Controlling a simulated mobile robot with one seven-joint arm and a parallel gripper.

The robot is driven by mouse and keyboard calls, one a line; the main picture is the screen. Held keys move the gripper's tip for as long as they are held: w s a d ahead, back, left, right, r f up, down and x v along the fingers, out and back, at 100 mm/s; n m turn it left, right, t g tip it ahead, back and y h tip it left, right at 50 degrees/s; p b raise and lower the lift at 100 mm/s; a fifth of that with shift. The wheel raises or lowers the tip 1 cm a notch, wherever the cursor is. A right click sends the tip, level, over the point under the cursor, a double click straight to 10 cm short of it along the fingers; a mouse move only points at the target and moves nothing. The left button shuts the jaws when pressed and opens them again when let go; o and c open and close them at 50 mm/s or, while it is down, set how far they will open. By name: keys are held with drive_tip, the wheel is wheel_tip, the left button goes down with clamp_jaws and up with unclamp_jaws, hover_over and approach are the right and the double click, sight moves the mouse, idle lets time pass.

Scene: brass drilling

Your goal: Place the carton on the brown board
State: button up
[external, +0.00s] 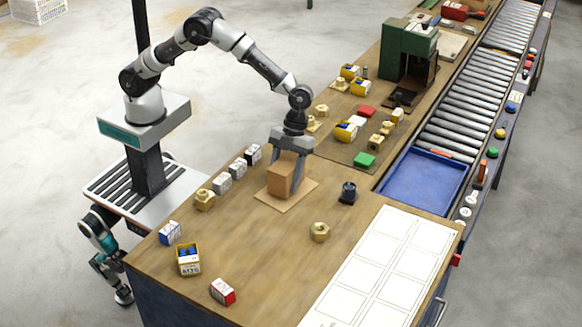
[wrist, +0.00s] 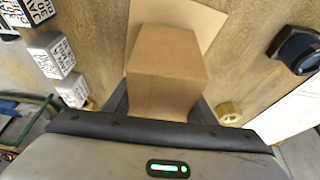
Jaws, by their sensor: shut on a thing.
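The carton (external: 282,176) is a plain brown box, upright between the fingers of my gripper (external: 287,180). My gripper points down and is shut on it. In the wrist view the carton (wrist: 165,65) fills the middle, with a dark finger on each side. The brown board (external: 269,197) is a thin tan square on the bench, directly under the carton in the external view. In the wrist view part of the board (wrist: 205,20) shows beyond the carton. I cannot tell whether the carton's base touches the board.
White lettered blocks (external: 238,168) and a brass nut (external: 204,199) stand left of the board. A black knob-like part (external: 348,192) stands right of it, another brass nut (external: 319,232) in front. A white marked sheet (external: 385,265) and blue tray (external: 424,180) lie further right.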

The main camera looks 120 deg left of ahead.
drive_tip(key=shift+f, duration=0.5)
drive_tip(key=shift+f, duration=0.2)
drive_tip(key=o, duration=1.2)
